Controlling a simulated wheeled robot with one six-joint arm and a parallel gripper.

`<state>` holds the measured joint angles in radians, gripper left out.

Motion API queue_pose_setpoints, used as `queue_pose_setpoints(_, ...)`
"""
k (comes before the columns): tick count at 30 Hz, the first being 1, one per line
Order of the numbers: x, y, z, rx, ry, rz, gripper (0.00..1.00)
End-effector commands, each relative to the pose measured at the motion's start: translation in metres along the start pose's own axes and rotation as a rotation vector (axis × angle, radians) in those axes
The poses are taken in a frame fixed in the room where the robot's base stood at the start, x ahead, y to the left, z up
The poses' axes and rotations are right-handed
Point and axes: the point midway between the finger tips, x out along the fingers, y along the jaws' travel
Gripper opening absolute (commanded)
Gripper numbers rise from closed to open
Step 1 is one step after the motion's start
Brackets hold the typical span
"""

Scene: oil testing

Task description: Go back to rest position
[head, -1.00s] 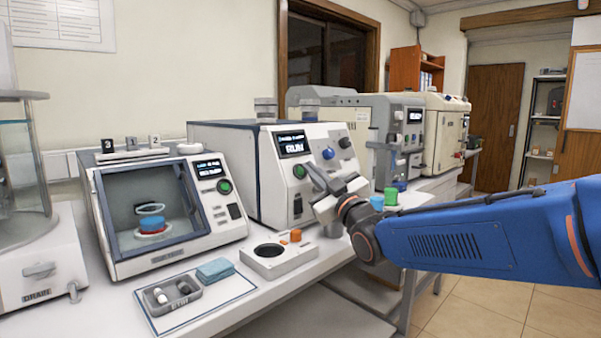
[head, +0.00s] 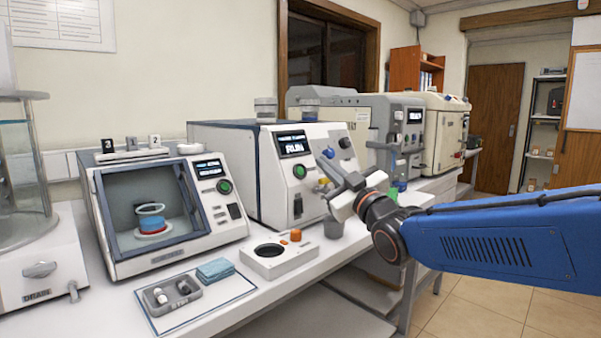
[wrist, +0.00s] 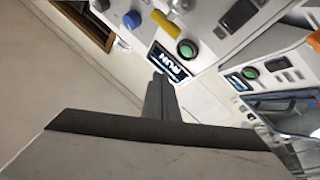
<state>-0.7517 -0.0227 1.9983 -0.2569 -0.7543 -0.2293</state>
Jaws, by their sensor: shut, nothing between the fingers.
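My gripper (head: 326,168) is shut and empty. In the head view it hangs in the air in front of the white machine whose screen (head: 293,145) seems to read RUN, overlapping its right part. The green button (head: 299,172) and part of a yellow piece (head: 325,185) on that machine are visible beside the gripper. In the wrist view the closed fingers (wrist: 158,86) point toward the same machine's screen (wrist: 168,62), green button (wrist: 187,49) and blue knob (wrist: 132,20). A gap between fingers and panel cannot be judged exactly.
Below the gripper, a grey cup (head: 334,229) stands on the bench. A white block with a dark round hole (head: 269,250) and orange cap (head: 296,234) lies left of it. A windowed device (head: 155,215) and small tray (head: 172,293) are farther left. Floor (head: 465,300) shows at right.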

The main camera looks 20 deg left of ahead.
Motion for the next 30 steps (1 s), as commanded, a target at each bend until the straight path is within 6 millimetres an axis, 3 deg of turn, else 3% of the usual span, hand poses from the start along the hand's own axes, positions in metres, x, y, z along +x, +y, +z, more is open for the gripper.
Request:
queue_pose_setpoints(13,0.0,0.0,0.0,0.0,0.0,0.0,0.0)
queue_pose_setpoints(17,-0.008,0.01,0.006,0.002,-0.032,0.011,0.0)
queue_pose_setpoints(20,-0.03,0.035,0.021,0.011,-0.116,0.038,0.0)
queue_pose_setpoints(23,-0.068,0.067,0.045,0.029,-0.247,0.079,0.0)
queue_pose_setpoints(30,-0.191,0.127,0.102,0.118,-0.587,0.195,0.0)
